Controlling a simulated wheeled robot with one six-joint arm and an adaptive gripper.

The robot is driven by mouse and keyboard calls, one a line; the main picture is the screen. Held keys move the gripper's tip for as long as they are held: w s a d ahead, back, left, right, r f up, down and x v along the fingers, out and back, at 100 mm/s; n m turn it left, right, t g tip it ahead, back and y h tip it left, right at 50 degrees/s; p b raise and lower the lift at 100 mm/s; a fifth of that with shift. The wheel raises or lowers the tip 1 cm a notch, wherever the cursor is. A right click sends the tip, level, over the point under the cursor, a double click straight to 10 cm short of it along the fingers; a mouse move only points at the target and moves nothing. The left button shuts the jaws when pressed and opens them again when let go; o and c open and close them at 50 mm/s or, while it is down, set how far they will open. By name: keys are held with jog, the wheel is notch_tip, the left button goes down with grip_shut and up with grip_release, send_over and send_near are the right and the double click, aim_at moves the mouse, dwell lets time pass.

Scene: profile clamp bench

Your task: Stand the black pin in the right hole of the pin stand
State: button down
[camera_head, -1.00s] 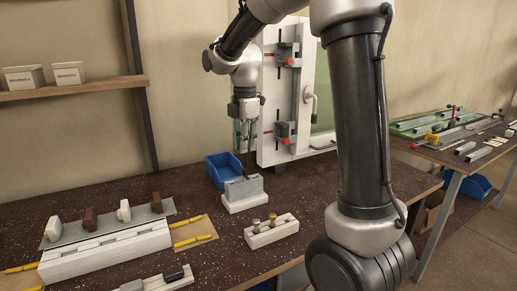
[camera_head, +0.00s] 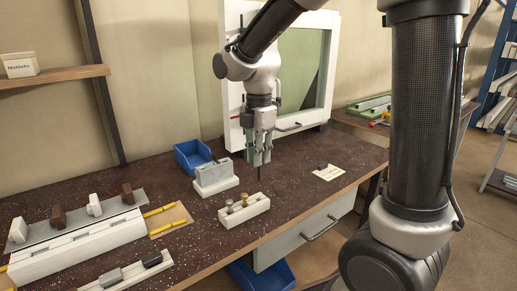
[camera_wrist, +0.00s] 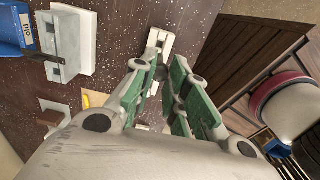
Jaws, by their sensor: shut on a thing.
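The pin stand (camera_head: 235,215) is a low white block on the dark speckled bench. A grey-topped pin and a tan-topped pin (camera_head: 245,199) stand in its left and middle part. Its right part looks free. My gripper (camera_head: 259,160) points down above and slightly behind the stand's right end, shut on the slim black pin (camera_head: 259,174). The pin hangs upright from the fingertips, apart from the stand as far as I can tell. In the wrist view the green-padded fingers (camera_wrist: 167,82) point toward the stand (camera_wrist: 161,38); the pin is hard to make out there.
A grey block on a white base (camera_head: 215,181) stands left of the stand, with a blue bin (camera_head: 192,155) behind it. A long white fixture (camera_head: 80,245) lies at the left. A paper label (camera_head: 328,173) with a small dark piece lies right.

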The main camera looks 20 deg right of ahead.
aim_at(259, 180)
jog(key=shift+f, duration=3)
jog(key=shift+f, duration=0.15)
jog(key=shift+f, duration=1.55)
jog(key=c, duration=1.3)
grip_release()
jog(key=shift+r, duration=0.15)
jog(key=shift+r, duration=3.85)
